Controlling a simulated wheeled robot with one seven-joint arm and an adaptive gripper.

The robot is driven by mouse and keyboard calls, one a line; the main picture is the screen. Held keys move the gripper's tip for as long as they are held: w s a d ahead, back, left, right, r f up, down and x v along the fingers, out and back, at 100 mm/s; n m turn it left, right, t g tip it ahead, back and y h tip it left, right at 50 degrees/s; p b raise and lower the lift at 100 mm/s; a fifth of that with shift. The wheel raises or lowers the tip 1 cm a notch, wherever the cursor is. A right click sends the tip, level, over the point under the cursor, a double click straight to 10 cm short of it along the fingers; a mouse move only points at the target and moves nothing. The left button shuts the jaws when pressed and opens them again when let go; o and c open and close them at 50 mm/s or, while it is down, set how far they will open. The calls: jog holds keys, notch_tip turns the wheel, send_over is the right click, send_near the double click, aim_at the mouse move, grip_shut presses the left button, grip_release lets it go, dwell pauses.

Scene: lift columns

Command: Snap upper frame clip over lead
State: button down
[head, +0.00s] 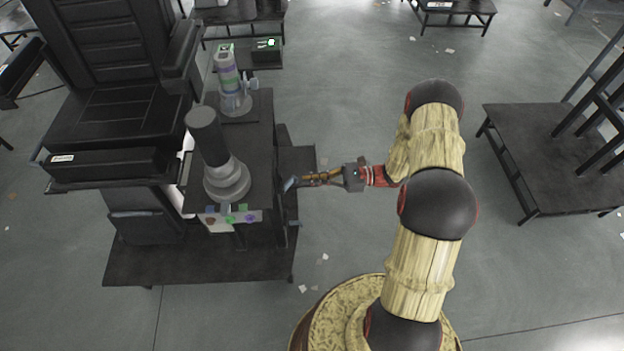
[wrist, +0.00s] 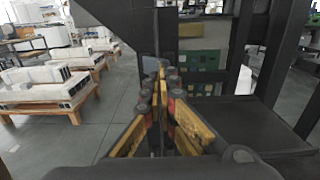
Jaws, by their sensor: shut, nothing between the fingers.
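My gripper (head: 292,184) reaches left from my arm to the right side of a black frame (head: 284,160) beside the seat unit. Its orange-and-black fingers (wrist: 162,85) are closed together in the wrist view, with nothing seen between them. A small blue-grey flat piece (wrist: 151,66) shows at the fingertips; whether it is the clip or touches them, I cannot tell. A dark upright member (wrist: 166,35) stands just beyond the tips. I cannot clearly make out the upper frame clip or the lead in either view.
A dark column on a round grey base (head: 227,181) and a striped column (head: 229,78) stand on the black platform left of my gripper. A black chair (head: 110,115) is farther left. A low dark table (head: 540,160) stands right. Open floor lies between.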

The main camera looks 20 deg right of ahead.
jog(key=shift+a, duration=0.25)
jog(key=shift+w+a, duration=0.15)
jog(key=shift+a, duration=0.2)
jog(key=shift+w+a, duration=0.1)
jog(key=shift+a, duration=0.15)
jog(key=v, duration=0.7)
dwell(0.5)
dwell(0.5)
